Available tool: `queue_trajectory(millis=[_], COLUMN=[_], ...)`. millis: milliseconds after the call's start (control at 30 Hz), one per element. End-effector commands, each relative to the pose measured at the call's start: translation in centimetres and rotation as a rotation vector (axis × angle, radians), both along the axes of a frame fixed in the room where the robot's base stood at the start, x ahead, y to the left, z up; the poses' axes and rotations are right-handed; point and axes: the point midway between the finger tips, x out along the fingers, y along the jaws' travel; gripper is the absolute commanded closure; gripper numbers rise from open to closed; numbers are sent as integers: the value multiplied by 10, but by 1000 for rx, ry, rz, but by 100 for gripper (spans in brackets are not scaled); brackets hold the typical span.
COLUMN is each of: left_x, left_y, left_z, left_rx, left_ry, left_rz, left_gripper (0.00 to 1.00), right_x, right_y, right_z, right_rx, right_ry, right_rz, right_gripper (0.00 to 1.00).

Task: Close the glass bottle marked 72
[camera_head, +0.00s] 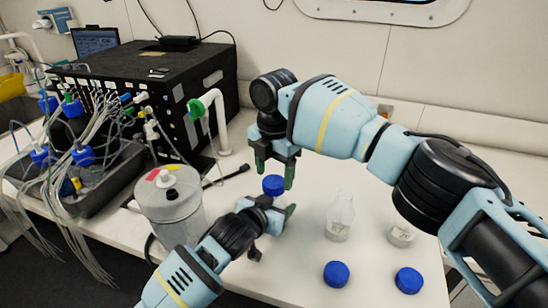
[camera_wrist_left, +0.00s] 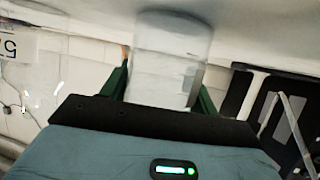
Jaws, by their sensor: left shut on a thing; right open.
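My left gripper (camera_head: 269,208) is shut on a glass bottle (camera_head: 279,201). The bottle's clear body stands between the fingers in the left wrist view (camera_wrist_left: 172,60). I cannot read a 72 on it. A blue cap (camera_head: 273,186) sits at the top of this bottle; whether it is screwed tight I cannot tell. My right gripper (camera_head: 275,172) is open, pointing down, with its fingertips either side of and just above the cap. Whether they touch it is not clear.
An uncapped glass bottle (camera_head: 339,218) and another bottle (camera_head: 401,234), partly behind my right arm, stand to the right. Two blue caps (camera_head: 336,273) (camera_head: 408,280) lie in front. A grey canister (camera_head: 170,205) and a tray with tubing (camera_head: 88,200) stand left, before a black box (camera_head: 150,85).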

Motion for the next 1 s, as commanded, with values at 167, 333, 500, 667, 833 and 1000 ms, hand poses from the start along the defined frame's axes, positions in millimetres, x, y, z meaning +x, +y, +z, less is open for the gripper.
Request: queue_trajectory(millis=[167, 333, 500, 667, 833, 1000], left_x=[0, 0, 0, 0, 0, 0], left_y=[0, 0, 0, 0, 0, 0], left_z=[-1, -1, -1, -1, -1, -1], left_rx=[1, 1, 1, 1, 1, 1], left_ry=[2, 2, 2, 2, 2, 2], left_rz=[0, 0, 0, 0, 0, 1], left_gripper=[100, 100, 100, 100, 100, 100], right_x=[0, 0, 0, 0, 0, 0], right_y=[0, 0, 0, 0, 0, 0], right_z=[-18, -24, -25, -24, -24, -24], right_rx=[-1, 0, 0, 0, 0, 0], right_ry=[-1, -1, -1, -1, -1, 0], right_rz=[0, 0, 0, 0, 0, -8], right_gripper=[34, 34, 34, 45, 67, 80])
